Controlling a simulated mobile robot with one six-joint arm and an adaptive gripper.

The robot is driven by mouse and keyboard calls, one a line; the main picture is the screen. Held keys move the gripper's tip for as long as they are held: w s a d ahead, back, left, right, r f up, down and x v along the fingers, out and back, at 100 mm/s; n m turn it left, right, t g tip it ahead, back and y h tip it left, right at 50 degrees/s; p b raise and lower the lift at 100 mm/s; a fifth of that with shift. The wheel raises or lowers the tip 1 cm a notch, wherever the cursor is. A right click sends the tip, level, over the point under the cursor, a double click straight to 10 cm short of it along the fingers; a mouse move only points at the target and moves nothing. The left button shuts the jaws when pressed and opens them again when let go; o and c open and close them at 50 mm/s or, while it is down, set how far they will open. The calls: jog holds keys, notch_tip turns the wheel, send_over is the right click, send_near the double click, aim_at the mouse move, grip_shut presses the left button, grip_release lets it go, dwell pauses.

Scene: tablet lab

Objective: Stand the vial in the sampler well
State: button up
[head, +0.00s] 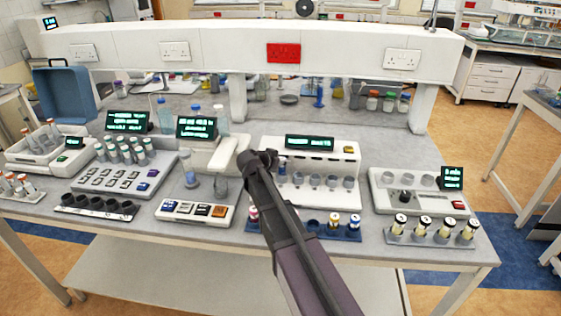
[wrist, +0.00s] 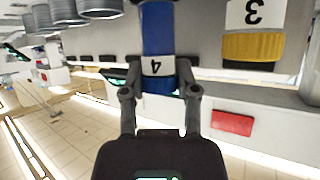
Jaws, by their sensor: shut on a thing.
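My gripper (wrist: 159,92) is shut on a blue vial (wrist: 157,35) with a white label reading 4, which runs out of the top of the wrist view. In the head view my gripper (head: 262,158) is in front of the left end of a white sampler-like unit (head: 345,150) with a lit screen. A row of grey round wells (head: 332,181) runs along its front. My arm hides part of this unit, and a small blue piece beside the gripper may be the held vial. I cannot tell whether the vial is over a well.
A blue rack (head: 345,237) with several vials stands in front of the unit, partly behind my arm. A yellow-banded vial (wrist: 253,45) labelled 3 is close to the held one. A unit with a small screen (head: 452,177) and cream vials (head: 443,231) stand at right.

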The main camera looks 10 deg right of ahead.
jog(key=shift+f+b, duration=0.6)
jog(key=shift+f, duration=0.25)
jog(key=shift+f+b, duration=0.55)
jog(key=shift+f, duration=0.05)
jog(key=o, duration=1.1)
jog(key=shift+r, duration=0.1)
